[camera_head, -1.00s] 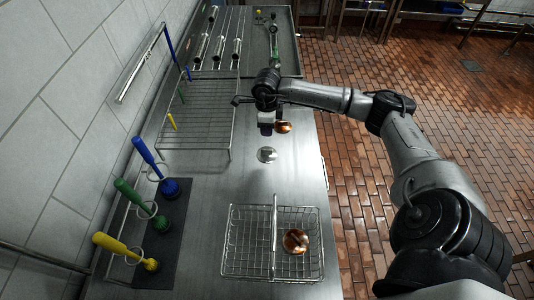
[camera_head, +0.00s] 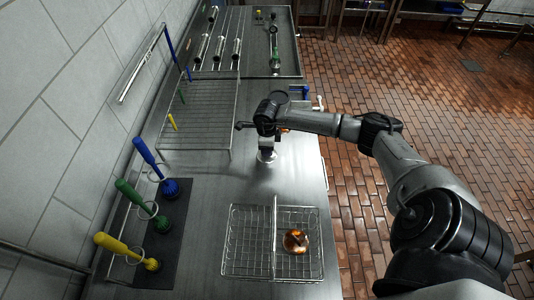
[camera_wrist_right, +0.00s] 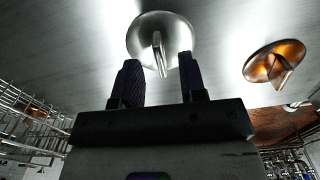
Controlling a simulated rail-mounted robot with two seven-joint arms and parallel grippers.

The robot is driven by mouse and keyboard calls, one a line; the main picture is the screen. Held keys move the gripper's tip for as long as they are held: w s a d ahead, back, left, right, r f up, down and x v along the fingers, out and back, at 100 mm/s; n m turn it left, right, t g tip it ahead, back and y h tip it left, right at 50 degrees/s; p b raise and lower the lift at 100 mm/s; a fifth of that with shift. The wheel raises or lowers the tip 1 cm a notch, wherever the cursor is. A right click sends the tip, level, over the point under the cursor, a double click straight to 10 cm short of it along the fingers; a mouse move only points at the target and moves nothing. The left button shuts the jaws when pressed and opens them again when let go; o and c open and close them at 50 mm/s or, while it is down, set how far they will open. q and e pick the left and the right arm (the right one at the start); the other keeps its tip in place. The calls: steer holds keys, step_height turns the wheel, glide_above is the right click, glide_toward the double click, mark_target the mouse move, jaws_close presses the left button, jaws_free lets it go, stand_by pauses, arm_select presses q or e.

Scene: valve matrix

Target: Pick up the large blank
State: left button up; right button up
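A silver round blank (camera_head: 266,157) with an upright tab lies on the steel counter. It also shows in the right wrist view (camera_wrist_right: 176,28), with its tab between and beyond my fingertips. My right gripper (camera_wrist_right: 159,62) is open, its dark fingers either side of the tab with gaps; in the head view it (camera_head: 266,147) hangs right over the silver blank and partly hides it. A copper blank (camera_wrist_right: 262,60) lies on the counter close by, mostly hidden by my arm in the head view. Another copper blank (camera_head: 295,242) lies in the wire basket. My left gripper is not in view.
The two-part wire basket (camera_head: 247,244) stands at the counter's front. A wire rack (camera_head: 200,110) lies left of my right arm. Blue, green and yellow brushes (camera_head: 150,208) stand along the wall. Bare counter (camera_head: 225,180) lies between the rack and the basket.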

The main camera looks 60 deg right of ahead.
step_height(320, 180, down, 2)
steer(key=shift+f, duration=0.1)
steer(key=shift+c, duration=0.2)
jaws_close()
